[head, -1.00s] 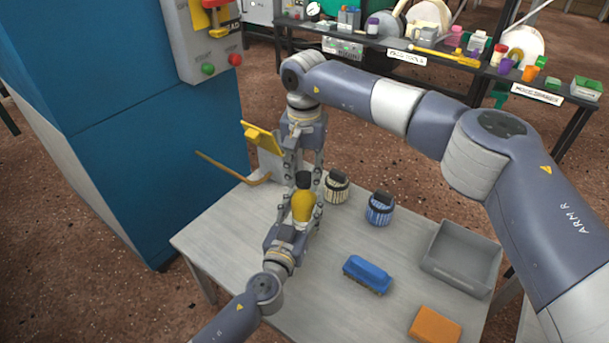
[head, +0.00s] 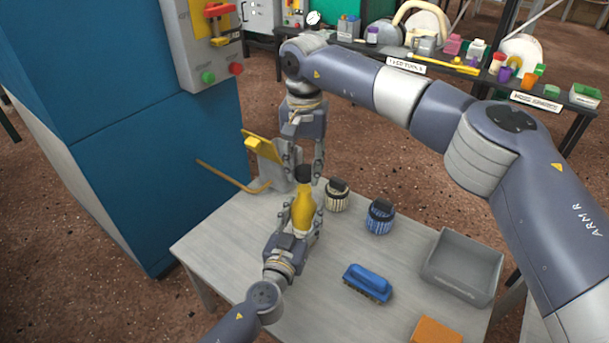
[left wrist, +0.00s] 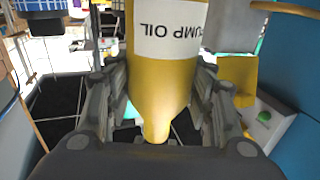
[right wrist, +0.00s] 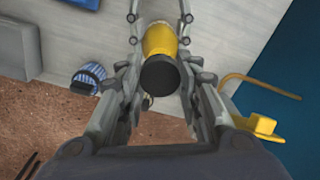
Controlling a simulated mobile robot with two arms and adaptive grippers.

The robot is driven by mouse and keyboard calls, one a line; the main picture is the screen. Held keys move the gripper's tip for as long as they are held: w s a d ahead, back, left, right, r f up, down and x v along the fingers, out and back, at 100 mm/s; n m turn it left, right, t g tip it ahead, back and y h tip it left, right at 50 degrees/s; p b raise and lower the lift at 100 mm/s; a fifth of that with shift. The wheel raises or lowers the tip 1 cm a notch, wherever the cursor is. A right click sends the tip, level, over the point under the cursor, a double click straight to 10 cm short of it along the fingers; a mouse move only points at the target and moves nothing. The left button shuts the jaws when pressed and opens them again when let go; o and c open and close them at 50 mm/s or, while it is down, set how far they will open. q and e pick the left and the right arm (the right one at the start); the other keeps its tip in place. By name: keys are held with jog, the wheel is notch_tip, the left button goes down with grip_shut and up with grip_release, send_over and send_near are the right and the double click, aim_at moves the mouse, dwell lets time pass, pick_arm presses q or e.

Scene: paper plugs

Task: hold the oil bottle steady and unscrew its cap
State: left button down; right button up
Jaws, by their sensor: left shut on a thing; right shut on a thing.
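The yellow oil bottle (head: 303,212) stands roughly upright above the table, with a black cap (head: 304,172) on top. My left gripper (head: 302,222) is shut on the bottle from below. In the left wrist view the yellow bottle (left wrist: 160,75) lies between the fingers, its PUMP OIL label upside down. My right gripper (head: 303,170) comes from above and is shut on the cap. In the right wrist view the round black cap (right wrist: 160,75) sits between the fingers, the yellow body beyond it. Whether the threads are engaged is hidden.
A blue cabinet (head: 150,170) stands close on the left.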

pick_arm(q)
jog(key=c, duration=0.6)
grip_release()
jog(key=shift+c, duration=0.2)
jog(key=v, duration=1.2)
